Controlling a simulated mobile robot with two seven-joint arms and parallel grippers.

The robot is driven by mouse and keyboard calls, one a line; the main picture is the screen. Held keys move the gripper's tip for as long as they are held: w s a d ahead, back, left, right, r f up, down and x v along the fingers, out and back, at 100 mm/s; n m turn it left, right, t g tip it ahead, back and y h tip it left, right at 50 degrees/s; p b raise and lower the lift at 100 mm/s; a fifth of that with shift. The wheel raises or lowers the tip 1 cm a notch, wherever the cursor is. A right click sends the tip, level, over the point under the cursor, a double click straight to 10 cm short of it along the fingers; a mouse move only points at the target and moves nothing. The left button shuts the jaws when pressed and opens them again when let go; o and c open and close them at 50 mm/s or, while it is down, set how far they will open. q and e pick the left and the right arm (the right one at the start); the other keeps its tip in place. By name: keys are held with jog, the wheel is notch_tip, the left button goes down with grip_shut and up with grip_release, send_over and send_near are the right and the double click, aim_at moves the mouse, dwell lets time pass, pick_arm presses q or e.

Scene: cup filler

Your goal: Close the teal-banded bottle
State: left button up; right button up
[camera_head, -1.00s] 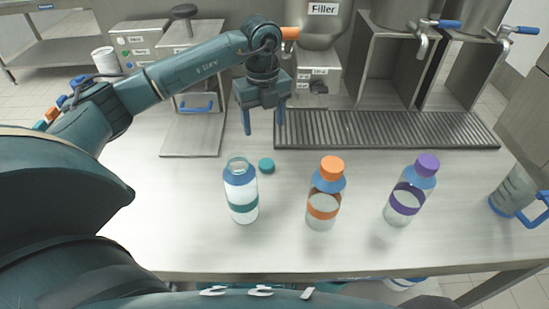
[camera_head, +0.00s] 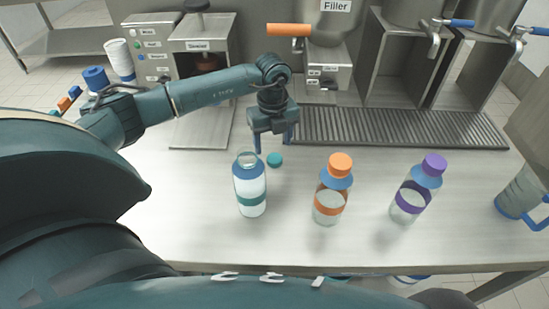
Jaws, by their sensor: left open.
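The teal-banded bottle (camera_head: 251,188) stands upright on the steel table, uncapped, with whitish contents and a teal band around its lower part. A small teal cap (camera_head: 274,160) lies on the table just behind and to the right of the bottle's mouth. My left gripper (camera_head: 271,145) is open and points down, its blue fingers on either side of a gap just behind and above the cap. Nothing shows between the fingers. My right gripper is not in view.
An orange-capped bottle (camera_head: 331,189) and a purple-capped bottle (camera_head: 417,190) stand to the right. A clear blue-handled jug (camera_head: 522,195) is at the right edge. A ribbed drain grate (camera_head: 400,128) lies behind, below the filler machine (camera_head: 322,62). The table's front is clear.

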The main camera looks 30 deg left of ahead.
aim_at(274, 158)
pick_arm(q)
jog(key=shift+w+d+f+p, duration=0.1)
jog(key=shift+f+p, duration=0.25)
jog(key=shift+f, duration=0.95)
jog(key=shift+d+f+p, duration=0.1)
jog(key=shift+f+p, duration=0.25)
jog(key=shift+f, duration=0.95)
jog(key=shift+c, duration=0.2)
jog(key=shift+a, duration=0.1)
jog(key=c, duration=1.1)
notch_tip(274, 158, up, 10)
jog(key=shift+r+b, duration=0.1)
jog(key=shift+b, duration=0.65)
